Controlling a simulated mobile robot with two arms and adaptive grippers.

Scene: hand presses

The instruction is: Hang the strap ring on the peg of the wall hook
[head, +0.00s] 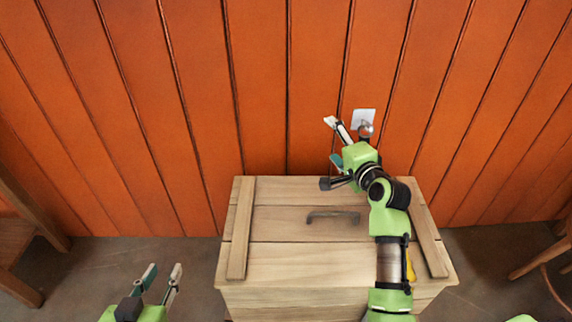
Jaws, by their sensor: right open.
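The wall hook (366,116) has a pale plate on the orange wall above the chest. A small greyish-brown rounded part (366,129) shows at its lower edge; I cannot tell whether this is the peg alone or the peg with a ring on it. My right gripper (332,139) is just left of and below the hook, its fingers apart and pointing left, with nothing visible between them. My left gripper (163,271) is low at the left, open and empty, away from the hook. I cannot make out the strap ring for certain.
A wooden chest (290,262) with a dark handle (333,215) stands against the wall under my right arm. A yellow patch (410,264) shows beside that arm, mostly hidden. Wooden furniture stands at the left (22,240) and right (545,262). The chest top's left half is clear.

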